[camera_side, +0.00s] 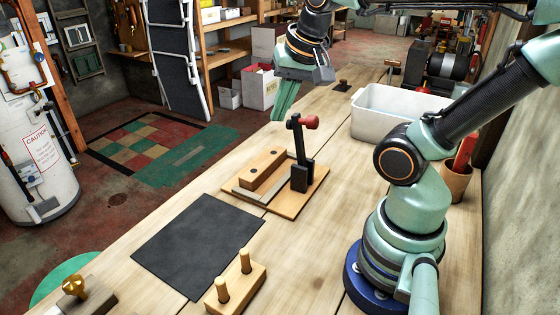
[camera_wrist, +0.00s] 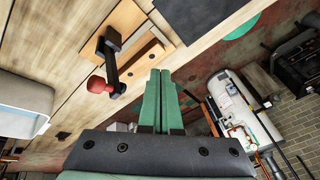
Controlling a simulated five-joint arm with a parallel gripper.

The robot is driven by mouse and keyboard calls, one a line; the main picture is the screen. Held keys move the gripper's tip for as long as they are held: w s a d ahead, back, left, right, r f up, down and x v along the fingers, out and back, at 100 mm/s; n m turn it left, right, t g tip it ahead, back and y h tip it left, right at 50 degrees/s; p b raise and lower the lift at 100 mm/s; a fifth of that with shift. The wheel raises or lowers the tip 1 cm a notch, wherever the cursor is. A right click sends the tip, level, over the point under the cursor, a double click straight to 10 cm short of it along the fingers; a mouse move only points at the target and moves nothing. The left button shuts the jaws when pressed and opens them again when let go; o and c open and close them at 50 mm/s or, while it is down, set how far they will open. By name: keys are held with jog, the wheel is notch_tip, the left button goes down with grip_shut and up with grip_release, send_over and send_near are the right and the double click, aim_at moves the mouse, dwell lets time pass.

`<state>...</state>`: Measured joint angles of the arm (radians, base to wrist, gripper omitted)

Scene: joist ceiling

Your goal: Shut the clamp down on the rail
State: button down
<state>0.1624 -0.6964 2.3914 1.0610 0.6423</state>
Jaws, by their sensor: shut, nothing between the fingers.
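The clamp (camera_side: 301,172) is black and stands on a wooden base board (camera_side: 288,208). Its lever points up, with a red knob (camera_side: 310,122) at the top, so the clamp looks open. A wooden block with dark spots (camera_side: 262,170) and a paler strip, which may be the rail, lie left of the clamp. My gripper (camera_side: 279,119) is shut and empty, above and behind the clamp, apart from the knob. In the wrist view the green fingers (camera_wrist: 160,74) are together, with the red knob (camera_wrist: 97,85) to their left.
A black mat (camera_side: 198,245) and a wooden block with two pegs (camera_side: 235,287) lie in front of the board. A white bin (camera_side: 385,118) stands at right behind it. A brass-knobbed piece (camera_side: 76,287) is at the front left.

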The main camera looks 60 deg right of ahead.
jog(key=s+d+r+m+g, duration=0.1)
jog(key=s+d+r+m, duration=0.2)
jog(key=m, duration=0.7)
jog(key=s+d+r+m+g, duration=0.15)
jog(key=d+m, duration=0.25)
jog(key=m, duration=0.5)
jog(key=s+d+r+m+g, duration=0.15)
jog(key=s+d+m, duration=0.25)
jog(key=m, duration=0.6)
jog(key=w+f, duration=0.4)
jog(key=f, duration=0.7)
jog(key=shift+w+d, duration=0.3)
jog(key=shift+d, duration=0.1)
